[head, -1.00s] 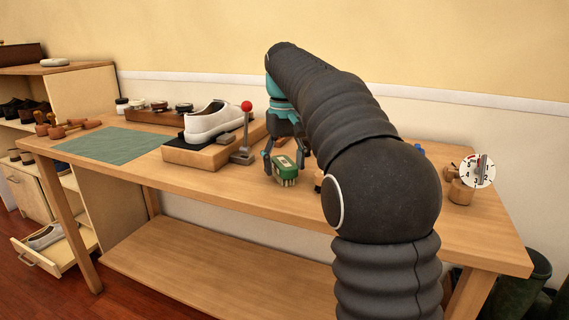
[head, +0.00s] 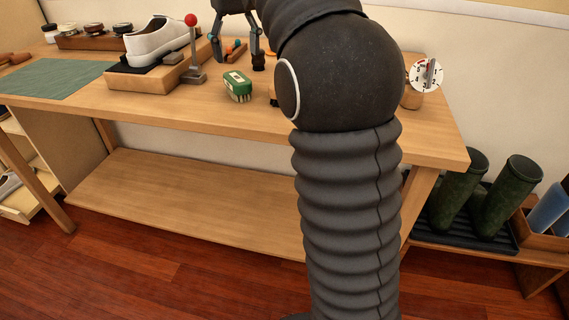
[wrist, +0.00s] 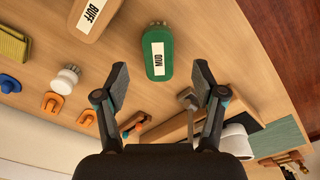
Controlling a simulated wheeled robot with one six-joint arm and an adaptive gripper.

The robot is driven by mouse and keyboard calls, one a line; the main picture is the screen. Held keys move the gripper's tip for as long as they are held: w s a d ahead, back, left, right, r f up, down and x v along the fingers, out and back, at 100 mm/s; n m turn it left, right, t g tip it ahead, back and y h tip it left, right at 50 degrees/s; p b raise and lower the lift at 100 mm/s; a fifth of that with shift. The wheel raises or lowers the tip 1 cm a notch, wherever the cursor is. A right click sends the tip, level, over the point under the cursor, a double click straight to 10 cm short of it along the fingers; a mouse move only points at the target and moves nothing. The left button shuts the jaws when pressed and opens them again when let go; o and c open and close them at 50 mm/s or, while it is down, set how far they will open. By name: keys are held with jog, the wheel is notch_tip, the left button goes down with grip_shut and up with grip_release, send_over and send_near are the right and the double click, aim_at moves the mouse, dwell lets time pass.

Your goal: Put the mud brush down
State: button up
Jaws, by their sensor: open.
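The mud brush (head: 238,86) has a green body with a white label and pale bristles. It rests bristles down on the workbench top (head: 190,112). In the wrist view the green brush (wrist: 158,52), labelled MUD, lies beyond my fingertips, clear of both. My gripper (head: 237,54) is open and empty, behind and above the brush in the head view.
A white shoe (head: 156,42) sits on a wooden stand left of the brush, beside a red-knobbed lever (head: 193,50). A BUFF brush (wrist: 95,18) lies near the mud brush. A dial (head: 426,76) stands at the right. Green boots (head: 505,195) stand on a low rack.

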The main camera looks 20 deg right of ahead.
jog(key=s+f+t, duration=0.1)
jog(key=s+f, duration=0.2)
jog(key=s, duration=0.5)
jog(key=s+f+t, duration=0.2)
jog(key=s+f, duration=0.1)
jog(key=s, duration=0.4)
jog(key=s+f+m+t, duration=0.1)
jog(key=s+f+t, duration=0.1)
jog(key=s+f, duration=1.1)
jog(key=shift+f+m, duration=0.3)
jog(key=shift+f, duration=0.05)
jog(key=shift+s, duration=0.1)
